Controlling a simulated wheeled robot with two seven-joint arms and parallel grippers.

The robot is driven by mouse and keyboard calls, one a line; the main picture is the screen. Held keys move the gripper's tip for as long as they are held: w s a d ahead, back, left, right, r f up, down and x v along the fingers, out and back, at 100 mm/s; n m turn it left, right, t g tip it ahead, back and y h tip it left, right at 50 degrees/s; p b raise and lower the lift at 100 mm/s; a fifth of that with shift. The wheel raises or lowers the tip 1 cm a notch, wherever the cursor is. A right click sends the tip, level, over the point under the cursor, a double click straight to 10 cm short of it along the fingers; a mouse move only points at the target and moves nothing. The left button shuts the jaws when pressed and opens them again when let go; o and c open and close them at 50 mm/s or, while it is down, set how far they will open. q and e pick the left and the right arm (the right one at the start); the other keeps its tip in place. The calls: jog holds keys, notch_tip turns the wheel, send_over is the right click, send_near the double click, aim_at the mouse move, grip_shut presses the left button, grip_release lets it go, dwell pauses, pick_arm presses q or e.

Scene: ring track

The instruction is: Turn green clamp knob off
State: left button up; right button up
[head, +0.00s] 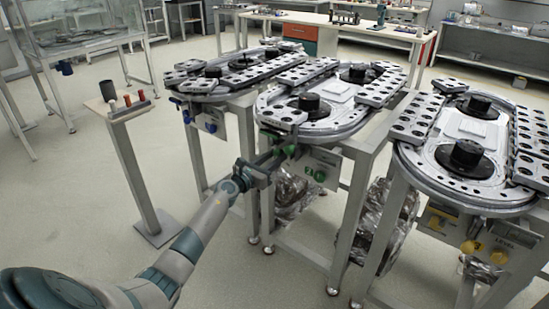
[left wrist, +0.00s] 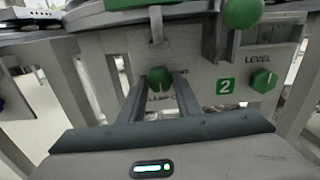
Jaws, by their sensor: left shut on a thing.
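The green clamp knob (left wrist: 158,75) sits on the grey front panel of the middle ring track, above a partly hidden label. In the left wrist view it lies between the two fingers of my left gripper (left wrist: 160,87), which is shut on it. The knob's marker direction is hard to read. In the head view my left gripper (head: 279,158) reaches the front of the middle track (head: 322,126), and its fingers hide most of the clamp knob. My right gripper is not in view.
A green level knob (left wrist: 264,80) is right of the clamp knob, beside a green "2" plate (left wrist: 228,86). A green ball handle (left wrist: 242,12) hangs above. Similar tracks stand left (head: 213,86) and right (head: 420,160). A small post stand (head: 123,108) is at left.

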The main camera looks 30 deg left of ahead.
pick_arm(q)
jog(key=shift+n, duration=0.4)
jog(key=n+p, duration=0.2)
jog(key=n, duration=0.3)
jog(key=shift+n+p, duration=0.3)
jog(key=shift+p, duration=0.1)
jog(key=shift+r+n+p, duration=0.1)
jog(key=shift+n+p, duration=0.2)
jog(key=shift+n, duration=0.6)
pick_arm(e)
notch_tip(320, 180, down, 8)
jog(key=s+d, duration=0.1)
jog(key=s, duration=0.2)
pick_arm(q)
jog(key=n+p, duration=0.1)
jog(key=n, duration=0.3)
jog(key=shift+n, duration=0.3)
jog(key=n+p, duration=0.2)
jog(key=n, duration=0.2)
jog(key=shift+d+n, duration=0.1)
jog(key=shift+n, duration=0.3)
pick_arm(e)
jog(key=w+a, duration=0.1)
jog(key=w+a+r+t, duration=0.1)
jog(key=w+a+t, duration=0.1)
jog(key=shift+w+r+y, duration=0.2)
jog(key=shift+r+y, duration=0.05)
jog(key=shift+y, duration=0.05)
